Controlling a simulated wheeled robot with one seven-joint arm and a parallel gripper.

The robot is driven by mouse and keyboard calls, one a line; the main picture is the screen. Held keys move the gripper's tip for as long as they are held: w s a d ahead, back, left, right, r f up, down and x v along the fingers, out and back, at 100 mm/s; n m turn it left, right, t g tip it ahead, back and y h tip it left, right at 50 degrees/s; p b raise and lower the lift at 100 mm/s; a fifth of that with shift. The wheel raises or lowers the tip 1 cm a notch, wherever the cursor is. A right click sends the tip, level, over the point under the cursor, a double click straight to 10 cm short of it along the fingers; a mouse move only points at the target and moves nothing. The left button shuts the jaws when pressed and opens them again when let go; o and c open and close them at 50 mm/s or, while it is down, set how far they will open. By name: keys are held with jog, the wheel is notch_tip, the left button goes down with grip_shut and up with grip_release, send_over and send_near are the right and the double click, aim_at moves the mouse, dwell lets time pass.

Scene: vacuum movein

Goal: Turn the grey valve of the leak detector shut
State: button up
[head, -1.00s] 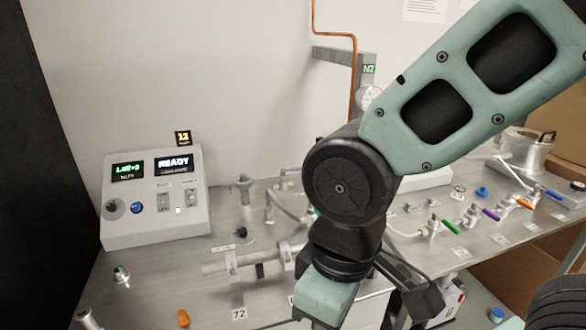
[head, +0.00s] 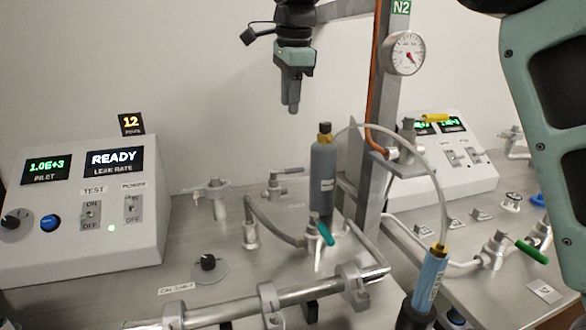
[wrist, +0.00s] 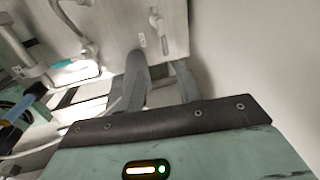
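A valve with a grey lever (head: 291,171) stands on the metal bench behind the leak detector's hose, right of the console. Its lever points to the right. My gripper (head: 291,110) hangs fingers-down in the air above it in the head view, apart from it. In the wrist view the two grey fingers (wrist: 160,78) are apart with nothing between them. A small metal fitting (wrist: 156,20) and a white label show beyond the fingertips there; I cannot tell whether the fitting is the grey valve.
The leak detector console (head: 82,240) reads READY at left. A grey cylinder (head: 322,178), a teal-handled valve (head: 325,234) and an upright post with a gauge (head: 403,53) stand right of the grey lever. A blue cylinder (head: 430,280) is in front right.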

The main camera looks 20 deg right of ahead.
jog(key=b, duration=0.2)
send_near(288, 170)
jog(key=f, duration=0.2)
jog(key=w+f, duration=0.1)
jog(key=f, duration=0.2)
jog(key=w+f, duration=0.1)
jog(key=f, duration=0.1)
jog(key=shift+f, duration=0.4)
grip_shut()
